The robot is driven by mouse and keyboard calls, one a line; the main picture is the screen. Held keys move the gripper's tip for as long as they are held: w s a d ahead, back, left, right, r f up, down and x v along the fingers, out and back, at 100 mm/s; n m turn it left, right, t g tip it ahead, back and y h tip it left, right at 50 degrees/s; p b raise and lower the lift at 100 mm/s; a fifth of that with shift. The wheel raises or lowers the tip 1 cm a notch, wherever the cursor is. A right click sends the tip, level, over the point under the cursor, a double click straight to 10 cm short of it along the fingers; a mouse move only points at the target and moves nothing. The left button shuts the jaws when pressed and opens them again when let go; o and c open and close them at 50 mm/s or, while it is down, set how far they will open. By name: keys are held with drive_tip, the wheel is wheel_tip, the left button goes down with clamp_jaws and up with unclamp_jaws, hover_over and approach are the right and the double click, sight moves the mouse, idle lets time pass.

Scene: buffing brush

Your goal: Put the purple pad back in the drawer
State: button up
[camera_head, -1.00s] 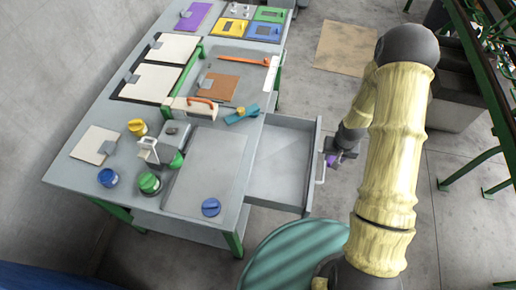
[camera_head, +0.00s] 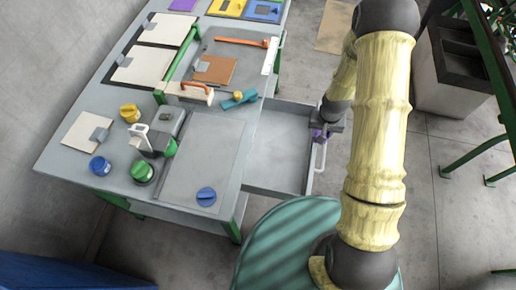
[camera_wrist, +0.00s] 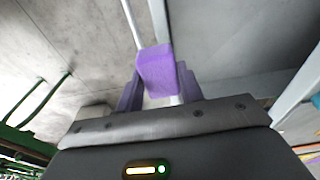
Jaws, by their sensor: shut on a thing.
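The purple pad (camera_wrist: 156,70) shows in the wrist view as a small block between the purple-tinted fingers of my gripper (camera_wrist: 160,92), which is shut on it. In the head view my gripper (camera_head: 326,133) is at the right end of the open drawer (camera_head: 278,150), beside the drawer's white handle (camera_head: 320,158). The handle also shows in the wrist view (camera_wrist: 131,24), running behind the pad. Whether pad or fingers touch the handle is unclear. The visible drawer floor looks empty. In the head view the pad is mostly hidden by my gripper.
The workbench (camera_head: 225,118) holds a blue knob (camera_head: 206,196), a green one (camera_head: 142,171), an orange-handled tool (camera_head: 195,90) and flat panels. A purple panel (camera_head: 183,4) lies at its far end. Grey bins (camera_head: 455,75) and green rails stand at the right. Floor between is clear.

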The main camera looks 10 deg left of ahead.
drive_tip(key=s+a+f+b, duration=0.2)
drive_tip(key=a+b, duration=0.3)
drive_tip(key=a, duration=0.5)
drive_tip(key=shift+s+a, duration=0.1)
hover_over(287, 153)
drive_tip(key=shift+f, duration=2.95)
drive_tip(key=shift+f, duration=0.1)
drive_tip(key=shift+s+f+p, duration=0.1)
drive_tip(key=shift+f+p, duration=0.35)
drive_tip(key=shift+f, duration=1.5)
drive_tip(key=shift+f, duration=0.1)
